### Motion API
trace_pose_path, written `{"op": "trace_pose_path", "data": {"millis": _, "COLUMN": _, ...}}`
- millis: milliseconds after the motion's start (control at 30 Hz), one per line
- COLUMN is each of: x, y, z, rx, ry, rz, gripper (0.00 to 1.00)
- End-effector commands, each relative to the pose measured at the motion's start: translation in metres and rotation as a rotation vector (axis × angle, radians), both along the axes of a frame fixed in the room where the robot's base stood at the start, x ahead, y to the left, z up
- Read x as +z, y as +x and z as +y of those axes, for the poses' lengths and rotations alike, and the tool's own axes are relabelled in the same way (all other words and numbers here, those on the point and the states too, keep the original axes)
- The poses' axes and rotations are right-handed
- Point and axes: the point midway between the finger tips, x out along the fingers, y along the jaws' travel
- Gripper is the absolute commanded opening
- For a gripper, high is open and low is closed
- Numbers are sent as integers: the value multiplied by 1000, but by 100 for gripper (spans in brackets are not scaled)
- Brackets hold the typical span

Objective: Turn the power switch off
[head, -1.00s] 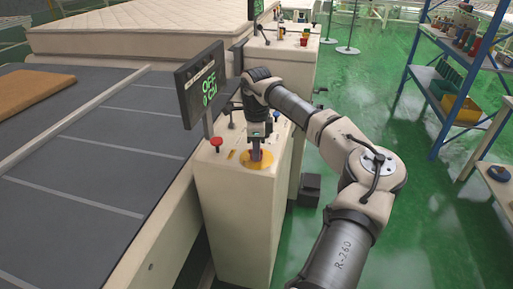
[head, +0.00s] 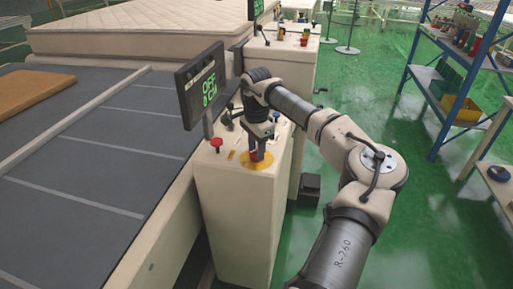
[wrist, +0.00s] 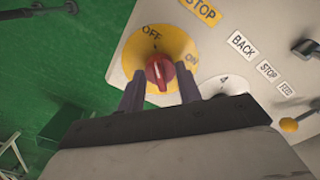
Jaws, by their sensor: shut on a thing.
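The power switch is a red knob (wrist: 158,70) on a round yellow plate (wrist: 160,42). The plate is marked OFF at the upper left and ON at the right in the wrist view. My gripper (wrist: 160,88) is shut on the red knob, one finger on each side. I cannot tell which mark the knob points to. In the head view my gripper (head: 257,154) reaches down to the yellow plate (head: 258,167) on top of the cream control cabinet (head: 236,220). The fingers partly hide the knob there.
A display (head: 201,84) reading OFF and 0 CM stands behind the switch. A red button (head: 216,143) is left of it. The conveyor (head: 90,140) runs on the left. A blue shelf (head: 450,80) stands at the right, with open green floor (head: 400,110) before it.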

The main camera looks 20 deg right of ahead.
Motion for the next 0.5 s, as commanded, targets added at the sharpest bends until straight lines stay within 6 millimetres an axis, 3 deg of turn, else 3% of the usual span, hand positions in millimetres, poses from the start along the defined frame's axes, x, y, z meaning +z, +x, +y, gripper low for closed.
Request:
{"op": "trace_pose_path", "data": {"millis": 400, "x": 1, "y": 1, "z": 1, "rx": 8, "ry": 1, "rz": -3, "gripper": 12}}
{"op": "trace_pose_path", "data": {"millis": 433, "x": 1, "y": 1, "z": 1, "rx": 8, "ry": 1, "rz": -3, "gripper": 38}}
{"op": "trace_pose_path", "data": {"millis": 500, "x": 1, "y": 1, "z": 1, "rx": 8, "ry": 0, "rz": -2, "gripper": 47}}
